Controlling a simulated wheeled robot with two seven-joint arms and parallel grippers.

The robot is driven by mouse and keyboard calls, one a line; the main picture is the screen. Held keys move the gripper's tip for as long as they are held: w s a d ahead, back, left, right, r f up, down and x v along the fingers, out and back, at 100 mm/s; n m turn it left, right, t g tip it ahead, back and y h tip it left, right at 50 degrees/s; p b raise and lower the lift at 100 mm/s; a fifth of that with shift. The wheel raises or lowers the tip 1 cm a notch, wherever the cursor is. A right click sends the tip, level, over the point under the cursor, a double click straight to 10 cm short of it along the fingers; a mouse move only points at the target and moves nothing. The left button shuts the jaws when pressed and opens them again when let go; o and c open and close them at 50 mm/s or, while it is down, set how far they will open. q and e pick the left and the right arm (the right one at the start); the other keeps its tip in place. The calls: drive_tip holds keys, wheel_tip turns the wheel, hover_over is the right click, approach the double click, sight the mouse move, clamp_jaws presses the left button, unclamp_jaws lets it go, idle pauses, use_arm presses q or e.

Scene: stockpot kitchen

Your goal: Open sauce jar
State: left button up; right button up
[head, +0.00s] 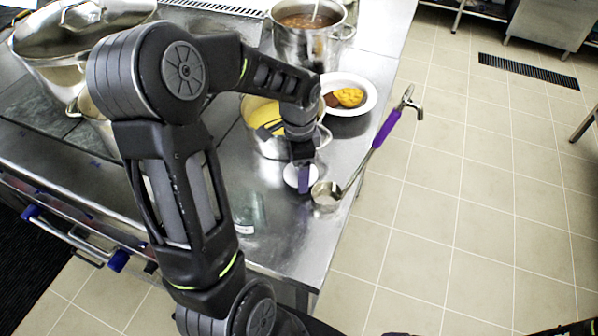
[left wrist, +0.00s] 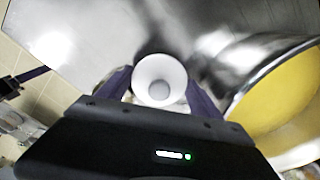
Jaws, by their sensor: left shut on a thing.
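My left gripper (head: 302,178) is shut on a white round piece (head: 290,176) above the counter near its right edge. In the left wrist view the piece (left wrist: 160,70) sits between the purple fingers of the gripper (left wrist: 160,88). It looks like a shallow round lid or cup with a greyer centre; I cannot tell whether it is attached to a jar below. A clear glass vessel (head: 250,208) with a small white label stands on the counter, left of and nearer than the gripper.
A ladle with a purple handle (head: 386,128) lies by the counter's right edge, its handle sticking out past it. A pot with yellow contents (left wrist: 285,95) is close beside the gripper. Behind are a plate of food (head: 366,108) and a soup pot (head: 302,42).

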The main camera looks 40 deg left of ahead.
use_arm(q)
drive_tip(key=shift+f, duration=1)
drive_tip(key=shift+f, duration=0.15)
drive_tip(key=o, duration=1.3)
drive_tip(key=shift+c, duration=0.2)
wheel_tip(320, 180, up, 12)
drive_tip(key=shift+r+b, duration=0.2)
drive_tip(key=shift+b, duration=0.2)
